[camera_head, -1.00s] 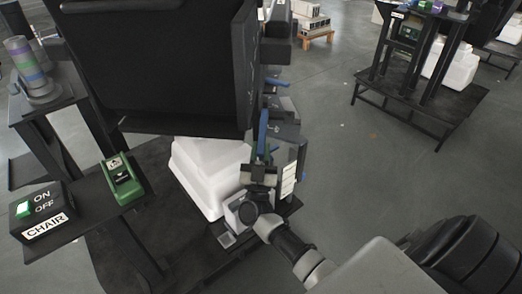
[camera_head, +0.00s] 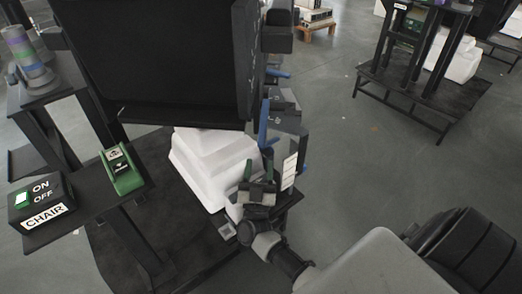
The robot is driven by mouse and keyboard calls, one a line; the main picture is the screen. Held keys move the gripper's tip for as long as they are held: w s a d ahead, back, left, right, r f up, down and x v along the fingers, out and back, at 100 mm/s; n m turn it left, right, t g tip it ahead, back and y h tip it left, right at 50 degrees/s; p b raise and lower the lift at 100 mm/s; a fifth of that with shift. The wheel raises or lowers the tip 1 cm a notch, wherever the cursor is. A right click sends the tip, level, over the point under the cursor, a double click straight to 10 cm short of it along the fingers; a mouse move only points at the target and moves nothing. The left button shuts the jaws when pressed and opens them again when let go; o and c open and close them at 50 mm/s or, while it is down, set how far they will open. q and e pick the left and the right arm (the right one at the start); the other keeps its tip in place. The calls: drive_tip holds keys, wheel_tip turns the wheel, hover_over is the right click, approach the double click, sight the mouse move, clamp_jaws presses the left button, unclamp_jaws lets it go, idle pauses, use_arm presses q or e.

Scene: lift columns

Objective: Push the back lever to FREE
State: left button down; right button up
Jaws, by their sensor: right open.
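The black chair (camera_head: 150,60) stands on a white stepped base (camera_head: 208,165). Several blue levers are on dark units at its right side: a tall upright one (camera_head: 264,122), one higher up (camera_head: 278,73) and one low at the right (camera_head: 302,167). I cannot tell which is the back lever, and no FREE marking is readable. My right gripper (camera_head: 258,166) is open, just below the tall blue lever in the picture, with its fingers pointing up towards it. Contact cannot be told. My left gripper is not in view.
A black box (camera_head: 43,213) marked CHAIR, ON and OFF with a green switch, and a green control unit (camera_head: 122,170), stand on a shelf at left. A striped signal light (camera_head: 30,55) is behind.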

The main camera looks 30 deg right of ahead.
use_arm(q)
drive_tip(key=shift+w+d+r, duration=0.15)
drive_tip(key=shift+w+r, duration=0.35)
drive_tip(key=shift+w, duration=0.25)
use_arm(e)
drive_tip(key=v, duration=0.4)
